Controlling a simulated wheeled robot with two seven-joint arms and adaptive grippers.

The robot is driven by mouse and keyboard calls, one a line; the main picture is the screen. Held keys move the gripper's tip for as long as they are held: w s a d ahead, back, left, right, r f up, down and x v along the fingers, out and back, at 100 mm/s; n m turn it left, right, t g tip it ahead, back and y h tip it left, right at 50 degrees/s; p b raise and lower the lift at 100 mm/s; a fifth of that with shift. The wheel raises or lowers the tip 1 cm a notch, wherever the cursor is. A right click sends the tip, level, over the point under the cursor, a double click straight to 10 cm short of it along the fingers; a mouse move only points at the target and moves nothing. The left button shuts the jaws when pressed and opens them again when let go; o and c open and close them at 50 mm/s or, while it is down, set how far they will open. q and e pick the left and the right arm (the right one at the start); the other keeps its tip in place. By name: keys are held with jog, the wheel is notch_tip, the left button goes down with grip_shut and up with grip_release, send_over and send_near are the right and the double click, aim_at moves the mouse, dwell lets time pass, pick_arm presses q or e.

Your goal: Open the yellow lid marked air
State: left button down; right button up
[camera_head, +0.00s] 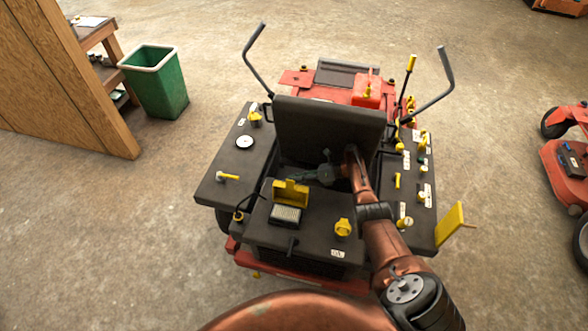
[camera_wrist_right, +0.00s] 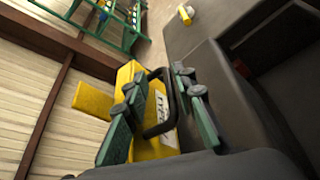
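The yellow lid (camera_head: 291,192) stands raised at the back of a small box on the dark mower deck, with a grey ribbed filter (camera_head: 285,214) exposed in front of it. In the right wrist view the lid (camera_wrist_right: 150,148) carries a black loop handle and a white label with dark lettering, partly hidden. My right gripper (camera_head: 303,177) is just behind the lid, reaching in from the right. In the wrist view its green fingers (camera_wrist_right: 157,92) are apart, on either side of the handle, with a gap visible. My left gripper is not in view.
The black seat (camera_head: 328,130) rises close behind my right gripper. A yellow knob (camera_head: 343,228) stands right of the filter box. Yellow-handled controls line the right deck, and a yellow flap (camera_head: 450,224) sticks out there. A green bin (camera_head: 155,83) stands on the floor.

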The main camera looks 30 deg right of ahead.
jog(key=shift+s+r, duration=0.15)
jog(key=shift+r, duration=4.25)
